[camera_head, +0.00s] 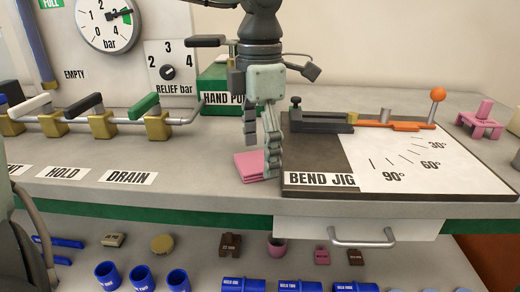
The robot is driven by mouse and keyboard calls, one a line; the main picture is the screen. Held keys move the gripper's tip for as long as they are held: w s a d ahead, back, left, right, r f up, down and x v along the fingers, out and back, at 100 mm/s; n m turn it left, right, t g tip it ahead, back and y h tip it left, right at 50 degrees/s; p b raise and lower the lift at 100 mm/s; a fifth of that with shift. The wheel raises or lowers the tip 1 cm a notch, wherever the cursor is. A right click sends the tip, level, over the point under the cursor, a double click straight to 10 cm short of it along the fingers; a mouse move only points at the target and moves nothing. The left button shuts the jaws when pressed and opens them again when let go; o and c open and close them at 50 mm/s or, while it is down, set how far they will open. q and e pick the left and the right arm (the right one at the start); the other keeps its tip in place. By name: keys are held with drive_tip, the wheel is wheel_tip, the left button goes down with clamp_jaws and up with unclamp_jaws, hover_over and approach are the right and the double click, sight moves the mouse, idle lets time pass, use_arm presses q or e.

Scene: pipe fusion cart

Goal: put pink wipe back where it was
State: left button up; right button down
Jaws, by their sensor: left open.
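The pink wipe (250,167) lies as a small folded square stack on the grey cart top, just left of the bend jig (320,178). My left gripper (262,160) points down right beside the wipe and covers part of its right side. Its fingers are seen nearly edge-on and are open. One fingertip reaches down at the wipe's right edge, and I cannot tell whether it touches the wipe. My right gripper is not in view.
A green hand pump (222,98) stands behind the gripper. Valves with coloured handles (103,124) line the left. An orange lever (400,126) crosses the jig, and a pink stand (480,122) is at far right. The cart top before the DRAIN label (132,177) is clear.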

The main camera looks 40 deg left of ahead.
sight(260, 161)
use_arm(q)
wheel_tip(260, 161, up, 12)
idle(0.4)
drive_tip(key=shift+f, duration=0.1)
idle(0.3)
